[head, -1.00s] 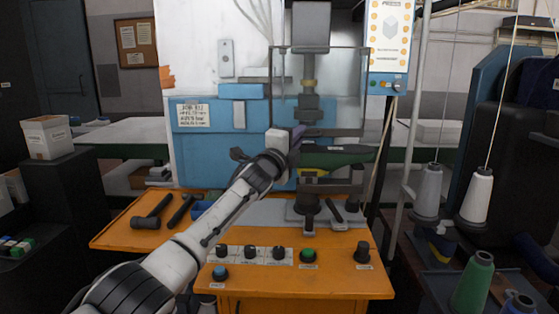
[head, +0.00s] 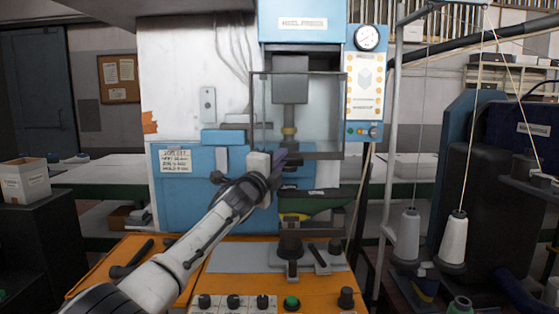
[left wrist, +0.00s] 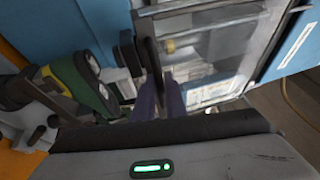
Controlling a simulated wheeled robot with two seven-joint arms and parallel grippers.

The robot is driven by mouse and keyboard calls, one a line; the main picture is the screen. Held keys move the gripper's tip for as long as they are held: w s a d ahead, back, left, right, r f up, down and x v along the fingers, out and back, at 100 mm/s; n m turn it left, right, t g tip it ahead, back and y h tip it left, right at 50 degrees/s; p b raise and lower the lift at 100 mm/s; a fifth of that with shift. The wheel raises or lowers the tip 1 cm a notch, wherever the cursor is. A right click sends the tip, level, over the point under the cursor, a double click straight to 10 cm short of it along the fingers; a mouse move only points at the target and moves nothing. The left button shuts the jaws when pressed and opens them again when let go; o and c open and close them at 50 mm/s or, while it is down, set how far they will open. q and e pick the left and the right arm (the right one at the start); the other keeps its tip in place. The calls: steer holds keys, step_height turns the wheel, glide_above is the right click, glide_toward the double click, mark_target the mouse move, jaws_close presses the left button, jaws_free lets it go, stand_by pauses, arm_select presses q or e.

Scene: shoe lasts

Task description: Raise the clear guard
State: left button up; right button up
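The clear guard (head: 325,120) is a see-through box with a dark frame on the press. Its lower edge is well above the green shoe last (head: 315,203). My left gripper (head: 281,160) is at the guard's lower left corner. In the left wrist view its two purple fingers (left wrist: 160,97) close around the end of a dark upright bar (left wrist: 149,65) at the guard's edge. The bar partly hides the grip. The guard's pane (left wrist: 215,45) fills the upper right there, and the last (left wrist: 78,85) is at the left. My right gripper is not in view.
The press head (head: 290,78) hangs behind the guard's pane. The orange table (head: 255,298) carries knobs and a hammer (head: 130,262). A control panel with a gauge (head: 367,38) is right of the guard. Thread cones (head: 454,238) stand at right.

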arm_select(q)
steer(key=o, duration=0.3)
steer(key=shift+f, duration=0.1)
steer(key=shift+s+a, duration=0.25)
steer(key=shift+a, duration=0.2)
steer(key=shift+d+b+v, duration=0.15)
steer(key=shift+v, duration=2.2)
steer(key=shift+d+b+v, duration=0.15)
steer(key=shift+v, duration=2.25)
steer(key=shift+s, duration=0.1)
